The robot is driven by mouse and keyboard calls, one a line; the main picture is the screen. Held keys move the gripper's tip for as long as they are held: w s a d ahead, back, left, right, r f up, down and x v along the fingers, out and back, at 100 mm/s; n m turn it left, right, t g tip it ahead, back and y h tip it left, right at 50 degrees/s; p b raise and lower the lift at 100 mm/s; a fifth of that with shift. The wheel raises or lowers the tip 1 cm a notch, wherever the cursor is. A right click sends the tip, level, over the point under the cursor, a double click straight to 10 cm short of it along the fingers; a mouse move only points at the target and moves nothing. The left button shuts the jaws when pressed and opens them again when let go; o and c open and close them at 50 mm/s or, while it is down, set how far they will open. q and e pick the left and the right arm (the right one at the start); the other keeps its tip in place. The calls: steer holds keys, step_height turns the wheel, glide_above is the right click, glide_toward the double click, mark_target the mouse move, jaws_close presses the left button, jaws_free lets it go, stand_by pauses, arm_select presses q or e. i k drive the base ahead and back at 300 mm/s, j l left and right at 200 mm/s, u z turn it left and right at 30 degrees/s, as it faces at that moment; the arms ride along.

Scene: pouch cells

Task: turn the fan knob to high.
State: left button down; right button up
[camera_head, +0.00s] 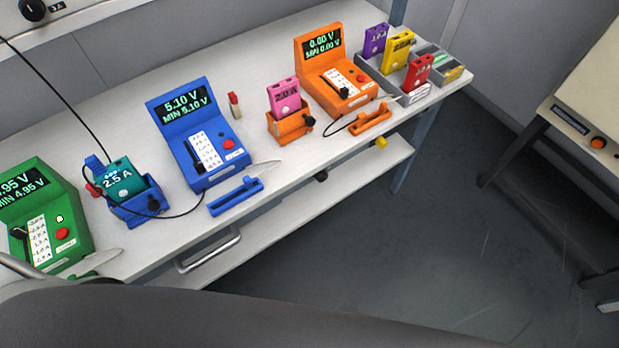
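A round black knob (33,9) with a light pointer mark sits on a pale panel at the top left corner; a small dark label beside it seems to read "3 A". An orange knob (598,142) sits on the front of a beige unit at the right edge, beside a dark label strip. No readable "fan" or "high" marking shows, so I cannot tell which one is the fan knob. A large grey part of my own body fills the bottom edge. Neither of my grippers is in view.
The white bench (110,75) carries green (22,195), blue (176,120) and orange (318,45) testers, cells in holders, and a grey tray (462,74) of cells at its right end. A black cable hangs at the left. Grey floor (400,260) lies open between bench and beige unit.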

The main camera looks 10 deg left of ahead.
mark_target(322, 175)
steer(key=u, duration=2)
steer(key=l+u, duration=0.25)
steer(key=u, duration=0.15)
steer(key=k+l+u, duration=0.1)
steer(key=u, duration=0.35)
steer(key=k+l+u, duration=0.1)
steer(key=l+u, duration=0.3)
steer(key=k+u, duration=0.15)
steer(key=u, duration=0.25)
steer(key=k+l+u, duration=0.15)
steer(key=u, duration=0.3)
